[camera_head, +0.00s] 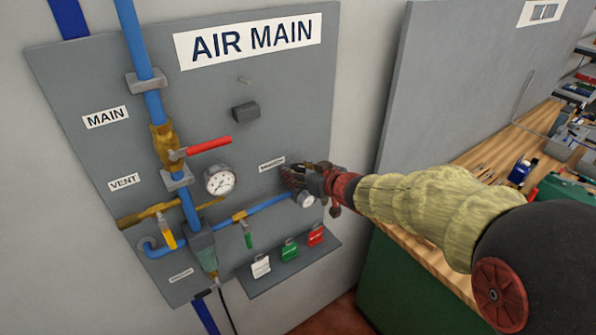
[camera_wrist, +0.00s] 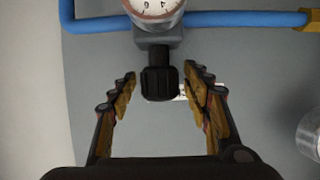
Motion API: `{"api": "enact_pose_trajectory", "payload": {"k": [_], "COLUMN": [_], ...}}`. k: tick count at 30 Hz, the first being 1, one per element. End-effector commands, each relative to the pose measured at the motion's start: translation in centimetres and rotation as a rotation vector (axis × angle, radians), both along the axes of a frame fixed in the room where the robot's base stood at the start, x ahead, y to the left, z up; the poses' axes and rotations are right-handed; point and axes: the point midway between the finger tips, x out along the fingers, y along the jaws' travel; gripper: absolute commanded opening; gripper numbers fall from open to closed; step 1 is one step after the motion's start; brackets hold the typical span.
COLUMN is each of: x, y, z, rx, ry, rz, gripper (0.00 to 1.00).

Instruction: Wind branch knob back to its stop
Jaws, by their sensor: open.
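The branch knob (camera_wrist: 160,84) is a black ribbed knob below a small round gauge (camera_wrist: 155,6) in the wrist view. My gripper (camera_wrist: 160,86) is open, with one finger on each side of the knob and a visible gap on both sides. In the head view my gripper (camera_head: 292,178) is at the right part of the grey AIR MAIN panel (camera_head: 300,100), beside the small branch gauge (camera_head: 305,199). There the gripper hides the knob. A label behind the knob is partly covered.
A blue branch pipe (camera_head: 268,203) runs left from the small gauge to a green-handled valve (camera_head: 247,232). A larger gauge (camera_head: 219,181) and a red lever (camera_head: 208,145) are further left. Below, a shelf holds white, green and red padlocks (camera_head: 316,235). A wooden bench (camera_head: 430,250) stands at right.

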Motion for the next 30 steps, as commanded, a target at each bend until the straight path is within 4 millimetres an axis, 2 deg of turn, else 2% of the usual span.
{"api": "enact_pose_trajectory", "payload": {"k": [2,24,30], "x": [-0.01,-0.03,-0.01], "y": [-0.01,-0.03,-0.06], "z": [0.02,0.02,0.05], "rx": [0.0,0.0,-0.001], "ry": [0.0,0.0,0.001], "rz": [0.0,0.0,0.004], "gripper": [0.48,0.06,0.05]}}
